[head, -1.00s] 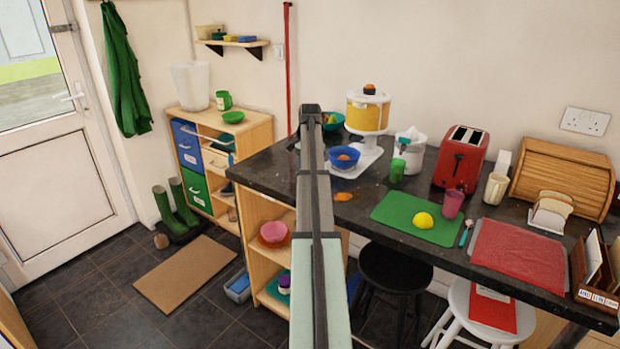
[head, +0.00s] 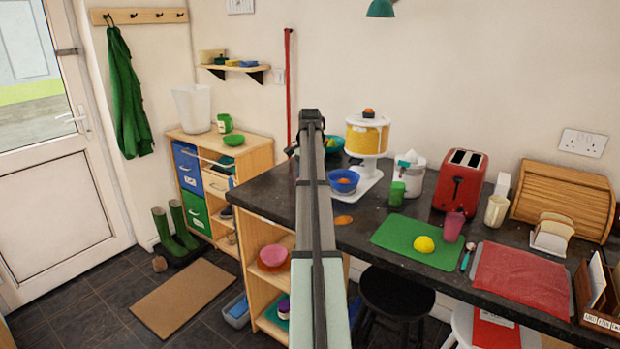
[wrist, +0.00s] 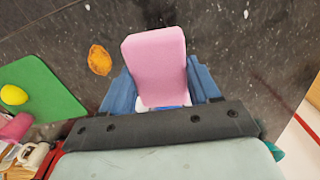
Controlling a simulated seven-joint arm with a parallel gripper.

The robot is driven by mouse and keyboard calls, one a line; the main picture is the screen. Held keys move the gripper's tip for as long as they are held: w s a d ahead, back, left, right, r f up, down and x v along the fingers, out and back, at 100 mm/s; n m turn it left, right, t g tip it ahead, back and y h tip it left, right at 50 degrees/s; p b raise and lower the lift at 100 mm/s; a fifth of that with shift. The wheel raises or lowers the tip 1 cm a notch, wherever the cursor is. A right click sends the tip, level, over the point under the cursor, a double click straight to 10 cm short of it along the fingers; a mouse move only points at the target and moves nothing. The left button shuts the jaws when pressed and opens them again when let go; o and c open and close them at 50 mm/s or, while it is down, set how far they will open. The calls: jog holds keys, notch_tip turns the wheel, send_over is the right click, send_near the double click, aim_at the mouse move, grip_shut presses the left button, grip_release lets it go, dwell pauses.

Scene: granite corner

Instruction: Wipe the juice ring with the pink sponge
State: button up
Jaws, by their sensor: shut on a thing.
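The pink sponge (wrist: 155,60) is held between the blue fingers of my gripper (wrist: 160,78) in the wrist view, over the dark granite counter. The juice ring is an orange patch (wrist: 100,60) on the counter, left of the sponge and apart from it in that view. In the head view the orange patch (head: 343,220) lies just right of my arm, near the counter's front edge. My arm hides the gripper and sponge in the head view. I cannot tell whether the sponge touches the counter.
A green board (head: 418,247) with a lemon (head: 424,244) lies right of the patch. Behind the patch stand a blue bowl (head: 343,184), a green cup (head: 397,194) and a juice dispenser (head: 367,136). A red toaster (head: 460,180) stands further right. Bare counter surrounds the patch.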

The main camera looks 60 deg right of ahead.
aim_at(346, 222)
jog(key=s, duration=0.3)
jog(key=s+f, duration=0.1)
jog(key=s, duration=0.2)
jog(key=s+f, duration=0.1)
jog(key=s, duration=0.2)
jog(key=shift+d, duration=0.2)
jog(key=shift+c, duration=0.2)
jog(key=shift+f, duration=3)
jog(key=shift+s+f, duration=0.65)
jog(key=shift+f, duration=0.15)
jog(key=shift+c, duration=0.4)
jog(key=shift+s+f, duration=0.1)
jog(key=shift+s, duration=2.95)
jog(key=shift+w+d, duration=0.1)
jog(key=shift+w, duration=3.5)
jog(key=shift+s, duration=3.65)
jog(key=shift+w, duration=3.85)
notch_tip(346, 222, up, 8)
jog(key=shift+s+r, duration=0.1)
